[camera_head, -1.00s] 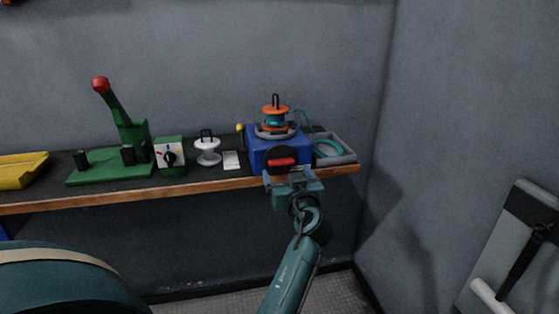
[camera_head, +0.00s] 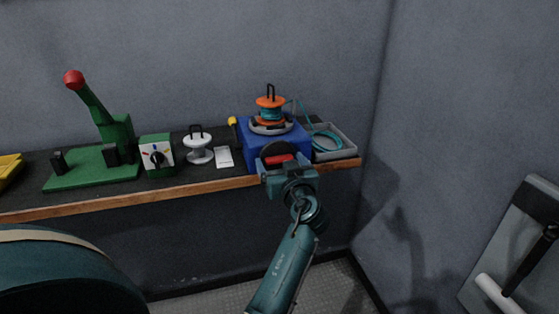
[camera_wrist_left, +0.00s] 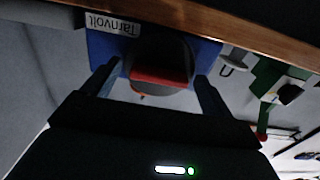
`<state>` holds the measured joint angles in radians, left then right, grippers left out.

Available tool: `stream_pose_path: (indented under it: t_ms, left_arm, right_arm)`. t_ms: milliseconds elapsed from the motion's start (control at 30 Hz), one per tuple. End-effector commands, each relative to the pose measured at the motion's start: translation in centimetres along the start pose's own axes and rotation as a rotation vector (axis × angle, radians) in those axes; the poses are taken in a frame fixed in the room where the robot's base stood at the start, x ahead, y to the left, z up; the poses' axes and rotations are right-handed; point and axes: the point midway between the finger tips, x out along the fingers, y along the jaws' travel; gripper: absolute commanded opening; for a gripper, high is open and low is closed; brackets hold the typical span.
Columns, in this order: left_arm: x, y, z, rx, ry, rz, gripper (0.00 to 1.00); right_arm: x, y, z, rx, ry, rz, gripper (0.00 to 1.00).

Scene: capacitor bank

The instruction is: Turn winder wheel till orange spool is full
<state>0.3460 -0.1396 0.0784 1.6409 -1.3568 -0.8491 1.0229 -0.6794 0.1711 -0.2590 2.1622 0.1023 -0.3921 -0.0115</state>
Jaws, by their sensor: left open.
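The winder is a blue box (camera_head: 247,140) near the right end of the bench. On its front is a dark round wheel (camera_head: 266,151) with a red grip bar (camera_head: 280,160). On top sits the orange spool (camera_head: 270,101) with teal wire around its core, below the orange top flange. My left gripper (camera_head: 283,171) is at the wheel, partly covering it. In the left wrist view my open left gripper (camera_wrist_left: 155,84) has one finger on each side of the red bar (camera_wrist_left: 160,78); contact cannot be told. My right gripper is not in view.
A grey tray (camera_head: 346,153) with a teal wire coil (camera_head: 326,141) lies right of the winder. Left of it stand a white spool (camera_head: 199,149), a dial box (camera_head: 157,155) and a green lever press (camera_head: 118,135). A yellow-topped tool (camera_head: 233,122) is beside the winder.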

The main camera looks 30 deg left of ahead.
Motion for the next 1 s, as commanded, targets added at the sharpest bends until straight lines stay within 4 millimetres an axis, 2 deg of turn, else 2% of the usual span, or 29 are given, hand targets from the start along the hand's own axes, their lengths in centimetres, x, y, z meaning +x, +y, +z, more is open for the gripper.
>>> stream_pose_path:
  t_ms: [267,800,1000]
  left_arm:
    - [-0.02,0.01,0.02,0.000,0.000,0.000,0.85]
    - [0.00,0.00,-0.02,0.000,0.000,0.000,0.41]
    - [0.01,0.00,-0.02,0.012,0.001,0.000,0.41]
  right_arm:
    - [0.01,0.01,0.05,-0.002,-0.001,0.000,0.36]
    - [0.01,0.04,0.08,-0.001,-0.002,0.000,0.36]
    - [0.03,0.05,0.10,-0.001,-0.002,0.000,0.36]
